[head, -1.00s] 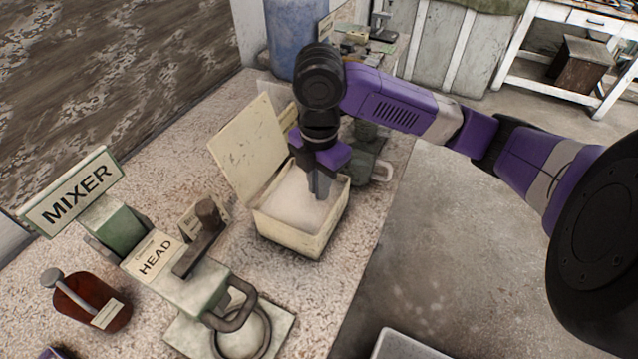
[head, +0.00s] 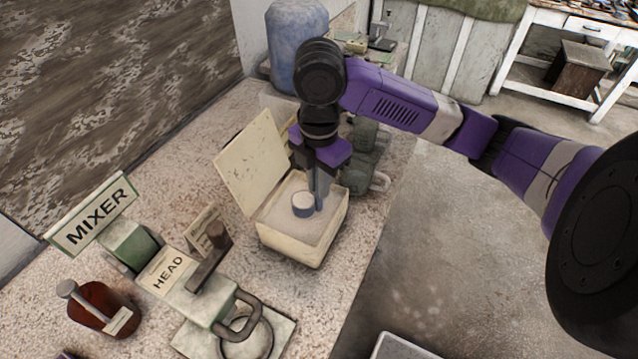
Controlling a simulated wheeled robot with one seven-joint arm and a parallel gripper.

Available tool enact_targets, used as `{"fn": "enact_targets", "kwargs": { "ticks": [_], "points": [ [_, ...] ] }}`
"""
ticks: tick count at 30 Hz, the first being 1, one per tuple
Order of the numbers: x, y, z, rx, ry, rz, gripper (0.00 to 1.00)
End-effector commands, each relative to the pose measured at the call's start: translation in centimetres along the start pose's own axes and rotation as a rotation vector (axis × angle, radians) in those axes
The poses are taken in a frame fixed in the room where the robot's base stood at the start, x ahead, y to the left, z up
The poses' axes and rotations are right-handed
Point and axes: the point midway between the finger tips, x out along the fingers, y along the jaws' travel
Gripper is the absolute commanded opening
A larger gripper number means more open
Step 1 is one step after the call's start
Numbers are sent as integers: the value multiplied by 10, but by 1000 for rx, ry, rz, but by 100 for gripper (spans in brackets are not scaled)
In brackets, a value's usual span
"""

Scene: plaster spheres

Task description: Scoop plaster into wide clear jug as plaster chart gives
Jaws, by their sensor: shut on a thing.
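An open cream box (head: 292,247) of white plaster (head: 286,220) stands on the speckled worktop, its lid (head: 250,165) tipped back to the left. My gripper (head: 318,200) points down over the box, shut on a scoop (head: 303,205). The scoop's small round grey cup shows just left of the fingers, its top pale, at or just above the plaster. Its handle is mostly hidden by the fingers. I cannot make out the wide clear jug or a readable plaster chart.
A green mixer (head: 190,285) with a MIXER sign (head: 92,215) stands front left, beside a red-brown bottle (head: 103,308). Grey-green equipment (head: 368,150) stands close behind the box on the right. A blue drum (head: 297,40) is at the back. Open floor lies right of the worktop.

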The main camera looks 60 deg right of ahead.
Motion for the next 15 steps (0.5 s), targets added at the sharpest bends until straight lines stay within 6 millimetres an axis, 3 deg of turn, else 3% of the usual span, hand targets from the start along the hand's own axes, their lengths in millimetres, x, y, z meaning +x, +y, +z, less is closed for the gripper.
{"fn": "enact_targets", "kwargs": {
  "ticks": [15],
  "points": [
    [-51, 0, 0, 0, 0, 1, 0]
  ]
}}
